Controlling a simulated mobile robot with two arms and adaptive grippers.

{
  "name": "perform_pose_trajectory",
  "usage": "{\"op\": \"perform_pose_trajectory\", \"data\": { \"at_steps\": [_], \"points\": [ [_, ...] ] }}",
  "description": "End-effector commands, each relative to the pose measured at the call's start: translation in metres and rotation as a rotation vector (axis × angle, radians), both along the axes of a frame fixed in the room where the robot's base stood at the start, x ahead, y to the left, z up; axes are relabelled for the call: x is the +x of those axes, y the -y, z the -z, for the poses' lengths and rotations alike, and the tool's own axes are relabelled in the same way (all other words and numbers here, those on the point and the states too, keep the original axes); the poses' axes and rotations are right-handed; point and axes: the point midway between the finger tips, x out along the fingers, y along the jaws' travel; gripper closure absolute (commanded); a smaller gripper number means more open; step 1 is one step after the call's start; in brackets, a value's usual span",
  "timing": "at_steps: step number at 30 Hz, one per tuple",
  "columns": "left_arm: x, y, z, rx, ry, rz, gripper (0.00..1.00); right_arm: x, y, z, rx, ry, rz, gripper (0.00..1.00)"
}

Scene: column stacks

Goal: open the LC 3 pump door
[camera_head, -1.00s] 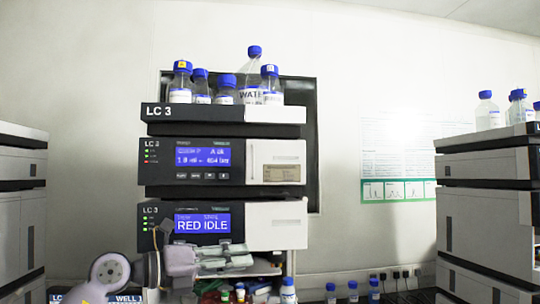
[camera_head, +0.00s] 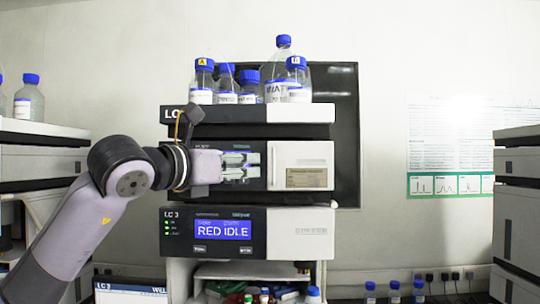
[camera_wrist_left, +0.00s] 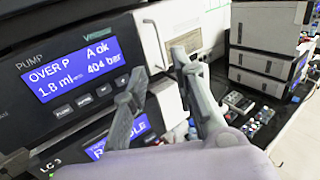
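The LC 3 pump is the middle unit of the stack, and its dark front and blue display (camera_wrist_left: 72,70) show in the left wrist view. Its white door (camera_head: 300,153) fills the right part of the unit and looks shut. The door also shows in the left wrist view (camera_wrist_left: 185,22), with a thin upright handle (camera_wrist_left: 155,43) near its left edge. My left gripper (camera_head: 258,166) is in front of the pump, left of the door, and hides most of the display in the head view. Its fingers (camera_wrist_left: 157,72) are apart and empty, near the handle; I see no contact. My right gripper is out of view.
Blue-capped bottles (camera_head: 250,87) stand in the tray (camera_head: 300,113) on top. A unit reading RED IDLE (camera_head: 223,231) sits below the pump. Other stacks stand left (camera_head: 40,165) and right (camera_head: 515,230). Small bottles (camera_head: 394,291) are low at right.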

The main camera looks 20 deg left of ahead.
Motion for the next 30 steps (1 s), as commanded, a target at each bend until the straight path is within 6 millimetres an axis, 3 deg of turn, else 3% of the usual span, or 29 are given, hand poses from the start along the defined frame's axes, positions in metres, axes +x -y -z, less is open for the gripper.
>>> {"op": "perform_pose_trajectory", "data": {
  "at_steps": [6, 13, 26, 30],
  "points": [
    [0.046, 0.016, -0.005, -0.001, -0.003, 0.003, 0.75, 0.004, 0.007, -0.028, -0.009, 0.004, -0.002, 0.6],
    [0.079, 0.025, -0.003, -0.001, -0.003, 0.001, 0.75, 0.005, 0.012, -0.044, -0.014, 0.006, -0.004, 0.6],
    [0.09, 0.029, 0.001, 0.0, 0.0, 0.001, 0.75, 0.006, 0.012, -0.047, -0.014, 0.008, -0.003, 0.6],
    [0.09, 0.029, 0.001, 0.0, 0.0, 0.002, 0.83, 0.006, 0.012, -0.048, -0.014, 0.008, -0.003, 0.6]
  ]
}}
